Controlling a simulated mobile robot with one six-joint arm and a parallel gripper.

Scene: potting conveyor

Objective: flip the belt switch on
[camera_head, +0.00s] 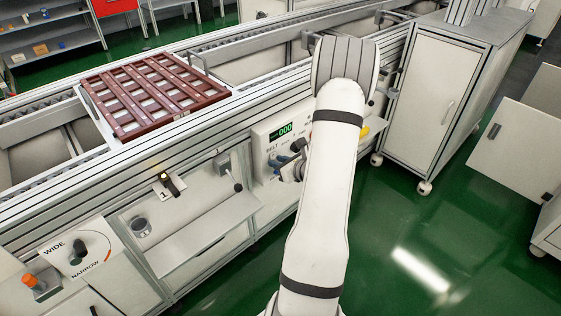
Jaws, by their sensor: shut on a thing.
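The belt control panel (263,135) is a white box on the conveyor's front, with a green display reading 000 and the label BELT. The belt switch (275,160) shows as a small blue-grey part below that label, partly covered. My gripper (286,163) is at the panel, just right of and against the switch, and is shut on it. My white arm hides the panel's right part and much of the gripper. Which way the switch is turned cannot be told.
A brown slatted tray (150,92) lies on the conveyor (215,130). Left of the panel are a small lever (230,172), a black handle marked 1 (170,185), a WIDE/NARROW dial (80,250) and an orange button (36,282). A white cabinet (425,100) stands right; green floor is clear in front.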

